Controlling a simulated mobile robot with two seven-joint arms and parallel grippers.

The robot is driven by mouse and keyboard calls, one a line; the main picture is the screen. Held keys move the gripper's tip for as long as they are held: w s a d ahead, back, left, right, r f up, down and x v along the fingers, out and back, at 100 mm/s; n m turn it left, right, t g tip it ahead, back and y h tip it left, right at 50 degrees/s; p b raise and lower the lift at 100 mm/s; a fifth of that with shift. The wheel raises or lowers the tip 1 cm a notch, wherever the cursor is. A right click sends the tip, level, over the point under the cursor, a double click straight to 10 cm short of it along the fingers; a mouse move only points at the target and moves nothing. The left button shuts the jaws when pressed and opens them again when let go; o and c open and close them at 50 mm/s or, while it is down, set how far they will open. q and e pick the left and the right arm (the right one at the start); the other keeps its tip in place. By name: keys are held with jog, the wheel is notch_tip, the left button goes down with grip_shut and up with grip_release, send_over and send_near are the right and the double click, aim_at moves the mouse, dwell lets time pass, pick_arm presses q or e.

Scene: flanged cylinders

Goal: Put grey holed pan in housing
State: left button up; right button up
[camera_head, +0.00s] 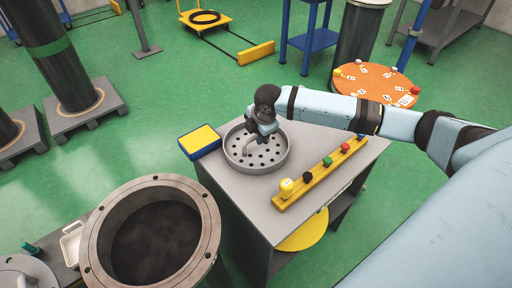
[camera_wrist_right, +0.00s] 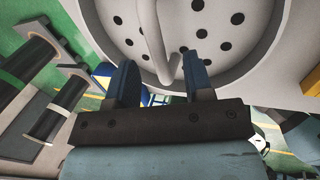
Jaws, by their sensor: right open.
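The grey holed pan (camera_head: 278,165) sits on the grey workbench (camera_head: 245,213). It is round with a raised rim, many holes in its floor and a bent handle (camera_wrist_right: 152,40) rising from its middle. My right gripper (camera_head: 262,130) is over the pan. In the right wrist view my right gripper (camera_wrist_right: 158,78) is open, its two blue fingers on either side of the handle's line; I cannot tell whether they touch it. The housing (camera_head: 210,215), a wide flanged cylinder with a dark, open inside, stands left of and nearer than the bench. My left gripper is not in view.
A blue and yellow box (camera_head: 200,141) lies at the bench's left edge. A yellow rail (camera_head: 318,174) with several coloured knobs lies on the right. A white tray (camera_head: 72,243) is left of the housing. An orange round table (camera_head: 375,84) stands behind my right arm.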

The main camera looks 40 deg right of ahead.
aim_at(255, 147)
jog(key=x, duration=0.5)
jog(key=shift+d+f+b, duration=0.1)
jog(key=shift+d+b, duration=0.15)
jog(key=shift+b, duration=0.05)
grip_shut()
